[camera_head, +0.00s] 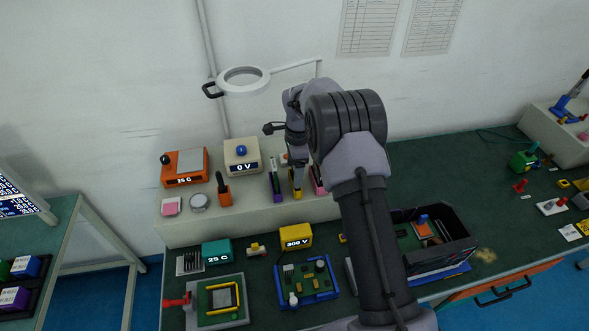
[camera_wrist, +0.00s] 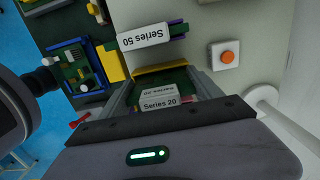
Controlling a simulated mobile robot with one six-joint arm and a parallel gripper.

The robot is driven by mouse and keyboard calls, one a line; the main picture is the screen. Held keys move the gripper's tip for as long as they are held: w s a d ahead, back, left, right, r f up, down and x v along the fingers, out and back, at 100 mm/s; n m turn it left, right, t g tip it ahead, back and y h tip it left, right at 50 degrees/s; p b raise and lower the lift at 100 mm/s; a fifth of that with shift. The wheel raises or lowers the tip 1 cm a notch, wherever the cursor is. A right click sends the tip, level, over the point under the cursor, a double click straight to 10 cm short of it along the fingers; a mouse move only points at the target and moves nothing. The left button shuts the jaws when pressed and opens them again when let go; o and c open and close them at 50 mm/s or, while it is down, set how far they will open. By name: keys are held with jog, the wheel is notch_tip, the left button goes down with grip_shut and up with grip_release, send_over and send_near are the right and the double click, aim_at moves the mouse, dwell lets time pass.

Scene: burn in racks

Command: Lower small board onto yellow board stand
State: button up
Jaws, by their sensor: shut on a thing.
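The small board (camera_wrist: 178,82) is green, with a white label reading "Series 20", and sits between the fingers of my gripper (camera_wrist: 167,88) in the wrist view. My gripper (camera_head: 296,168) is shut on it and points down over the shelf in the head view. The yellow board stand (camera_head: 296,190) is directly below my gripper there. In the wrist view a yellow edge of the stand (camera_wrist: 160,69) shows just past the board. I cannot tell whether board and stand touch; the board's lower edge is hidden.
A purple stand (camera_head: 277,188) with a "Series 50" board (camera_wrist: 144,37) stands close on one side, and a pink stand (camera_head: 318,181) on the other. The 0 V box (camera_head: 242,156) and a magnifier lamp (camera_head: 244,80) are nearby. A bench with board fixtures lies below the shelf.

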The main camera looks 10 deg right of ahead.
jog(key=shift+r, duration=0.1)
jog(key=shift+r+p, duration=0.3)
jog(key=shift+r, duration=0.15)
jog(key=shift+f+b, duration=0.45)
jog(key=shift+b, duration=0.1)
dwell(0.8)
jog(key=o, duration=2.1)
notch_tip(320, 180, up, 18)
jog(key=p, duration=0.2)
jog(key=shift+d+f+p, duration=0.2)
jog(key=shift+d+p, duration=0.2)
jog(key=shift+d, duration=0.05)
